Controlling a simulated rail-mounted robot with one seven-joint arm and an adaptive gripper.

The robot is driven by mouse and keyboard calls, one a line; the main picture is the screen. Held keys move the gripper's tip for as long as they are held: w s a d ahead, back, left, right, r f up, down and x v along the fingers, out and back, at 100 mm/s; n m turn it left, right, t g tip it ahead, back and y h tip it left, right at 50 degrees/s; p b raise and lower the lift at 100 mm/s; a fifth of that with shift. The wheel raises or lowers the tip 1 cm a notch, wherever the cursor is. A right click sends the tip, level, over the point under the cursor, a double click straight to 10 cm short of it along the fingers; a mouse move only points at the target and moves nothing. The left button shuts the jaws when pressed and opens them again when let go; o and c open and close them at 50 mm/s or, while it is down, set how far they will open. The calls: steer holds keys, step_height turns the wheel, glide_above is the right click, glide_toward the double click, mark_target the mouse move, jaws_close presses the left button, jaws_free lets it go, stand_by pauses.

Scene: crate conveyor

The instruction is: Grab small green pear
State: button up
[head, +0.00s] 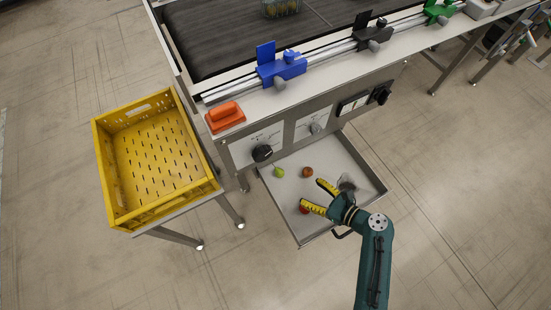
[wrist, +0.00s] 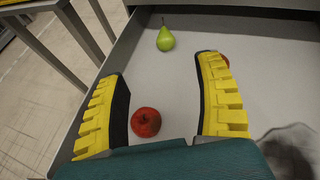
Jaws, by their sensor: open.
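The small green pear (head: 279,173) lies in the open drawer, near its back left corner by the machine front. In the wrist view the pear (wrist: 166,39) is at the top middle, beyond my fingertips, with its stem pointing up. My gripper (head: 315,195) is open over the drawer, its yellow fingers pointing toward the back left; it also shows in the wrist view (wrist: 160,75). The fingers are apart from the pear. A red apple (wrist: 146,122) lies between and below the fingers in the wrist view, and it is partly hidden by a finger in the head view.
A second reddish fruit (head: 308,172) lies right of the pear, mostly hidden behind the right finger in the wrist view. The grey drawer (head: 352,160) has raised walls. A yellow crate (head: 209,190) stands on a stand at left.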

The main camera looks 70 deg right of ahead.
mark_target(283, 175)
steer(key=shift+f+m, duration=0.4)
steer(key=shift+f, duration=0.3)
steer(key=b+x, duration=0.5)
steer(key=x, duration=0.5)
steer(key=shift+w+d, duration=0.1)
steer(key=b+x, duration=0.2)
steer(key=x, duration=0.1)
steer(key=b+x, duration=0.2)
steer(key=shift+d+f, duration=0.35)
steer(key=shift+f, duration=0.05)
steer(key=shift+w+d+r, duration=0.1)
steer(key=c, duration=1.1)
